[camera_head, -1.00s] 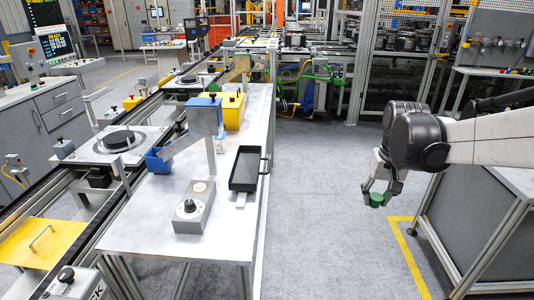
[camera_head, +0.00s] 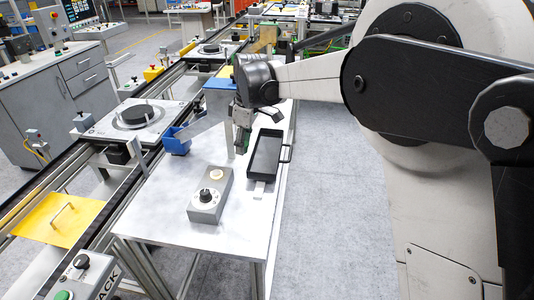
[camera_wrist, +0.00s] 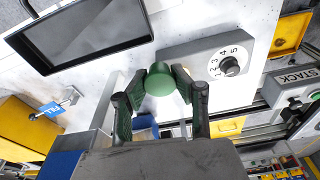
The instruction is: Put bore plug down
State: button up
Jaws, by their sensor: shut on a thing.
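The bore plug appears to be the green round piece (camera_wrist: 159,80) between my fingertips in the wrist view. My gripper (camera_wrist: 160,84) is shut on it, with a green-padded finger on each side. In the head view my gripper (camera_head: 242,132) hangs above the workbench (camera_head: 170,225), left of the black tray (camera_head: 266,150) and behind the grey dial box (camera_head: 210,196). The plug is hard to make out there. In the wrist view the tray (camera_wrist: 85,35) is at upper left and the dial box (camera_wrist: 215,57), numbered 1 to 5, at right.
A blue bin (camera_head: 177,141) is on the bench's left edge, with a blue box on a post (camera_head: 222,97) behind it. A conveyor with a pallet (camera_head: 133,119) runs along the left. The bench's front is clear.

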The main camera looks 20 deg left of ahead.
jog(key=s+a+n, duration=0.1)
jog(key=a, duration=0.2)
jog(key=p, duration=0.2)
send_over(263, 168)
notch_tip(263, 168, down, 7)
jog(key=shift+w+d+f, duration=0.1)
jog(key=shift+f, duration=2.05)
jog(key=shift+f, duration=0.2)
jog(key=o, duration=0.9)
jog(key=shift+r, duration=0.1)
